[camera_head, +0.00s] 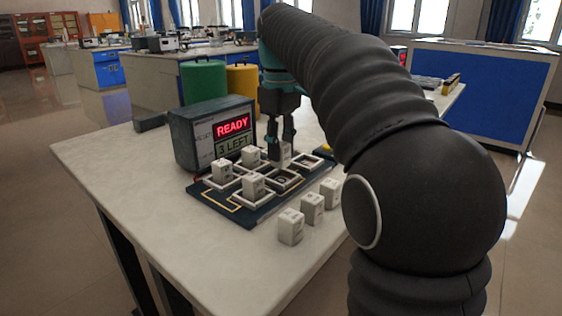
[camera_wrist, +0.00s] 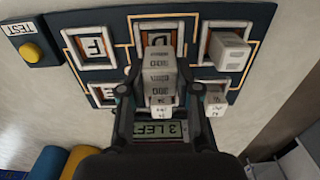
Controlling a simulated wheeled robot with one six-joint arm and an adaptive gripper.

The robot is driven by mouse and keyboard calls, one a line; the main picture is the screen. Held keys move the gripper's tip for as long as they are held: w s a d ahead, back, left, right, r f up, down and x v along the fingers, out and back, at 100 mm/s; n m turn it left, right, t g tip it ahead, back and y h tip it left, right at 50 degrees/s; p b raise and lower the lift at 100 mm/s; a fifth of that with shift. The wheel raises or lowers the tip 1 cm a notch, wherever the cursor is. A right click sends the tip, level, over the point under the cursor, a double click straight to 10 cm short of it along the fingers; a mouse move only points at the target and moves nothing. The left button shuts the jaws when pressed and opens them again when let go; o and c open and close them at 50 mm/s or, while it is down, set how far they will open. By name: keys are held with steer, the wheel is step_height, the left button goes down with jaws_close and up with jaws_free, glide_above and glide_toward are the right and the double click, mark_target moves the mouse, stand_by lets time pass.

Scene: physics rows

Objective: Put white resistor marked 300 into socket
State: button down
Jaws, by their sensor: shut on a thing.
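My gripper (camera_head: 283,140) is shut on a white block (camera_wrist: 158,75) over the dark socket board (camera_head: 212,202). The held block also shows between the fingers in the head view (camera_head: 285,151). Its dark print is too blurred to read, so I cannot confirm 300. I cannot tell if its lower end is above a socket or in one. In the wrist view, a framed socket (camera_wrist: 153,24) shows partly behind the block. An empty socket marked F (camera_wrist: 95,47) is left of it. Another white block (camera_wrist: 228,48) sits in the socket to the right.
White blocks stand on the board at left (camera_head: 222,171), back (camera_head: 251,157) and front (camera_head: 253,186). Three loose white blocks (camera_head: 291,226) stand along the table's near right side. A display box (camera_head: 200,142) reading READY and 3 LEFT stands close behind the board.

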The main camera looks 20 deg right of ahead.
steer(key=shift+f, duration=1.65)
steer(key=shift+f+b, duration=0.2)
steer(key=shift+b, duration=0.15)
steer(key=c, duration=0.8)
jaws_free()
steer(key=shift+r, duration=0.1)
step_height(320, 180, up, 12)
steer(key=shift+r+p, duration=0.1)
steer(key=shift+p, duration=0.75)
